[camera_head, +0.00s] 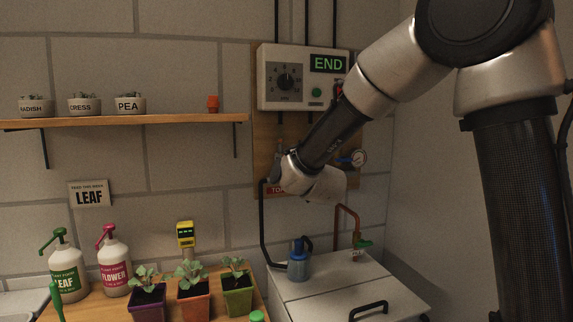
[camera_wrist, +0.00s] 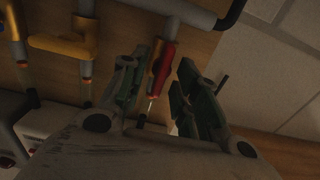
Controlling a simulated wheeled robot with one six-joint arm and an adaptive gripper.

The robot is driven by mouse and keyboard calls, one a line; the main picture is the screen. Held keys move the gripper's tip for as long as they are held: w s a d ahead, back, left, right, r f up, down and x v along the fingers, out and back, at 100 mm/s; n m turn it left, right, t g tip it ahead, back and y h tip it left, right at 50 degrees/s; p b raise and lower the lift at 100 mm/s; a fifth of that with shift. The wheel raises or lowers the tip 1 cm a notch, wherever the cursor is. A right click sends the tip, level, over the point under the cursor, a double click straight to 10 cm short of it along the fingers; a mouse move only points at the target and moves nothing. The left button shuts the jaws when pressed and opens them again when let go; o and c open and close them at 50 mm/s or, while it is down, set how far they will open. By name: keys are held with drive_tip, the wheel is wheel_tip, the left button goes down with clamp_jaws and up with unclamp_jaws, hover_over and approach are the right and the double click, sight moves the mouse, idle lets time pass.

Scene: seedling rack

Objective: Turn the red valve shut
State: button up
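The red valve's lever (camera_wrist: 163,68) shows in the wrist view, below a grey pipe on the wooden board. My gripper (camera_wrist: 162,80) is open, with one dark green-padded finger on each side of the lever.
Yellow valve parts (camera_wrist: 62,46) sit left of the lever in the wrist view.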

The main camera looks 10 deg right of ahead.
drive_tip(key=shift+w, duration=0.1)
drive_tip(key=shift+c, duration=0.3)
clamp_jaws()
drive_tip(key=shift+m, duration=0.4)
drive_tip(key=m, duration=1.6)
drive_tip(key=shift+d+f+m, duration=0.25)
drive_tip(key=shift+f+m, duration=0.1)
drive_tip(key=shift+m, duration=0.35)
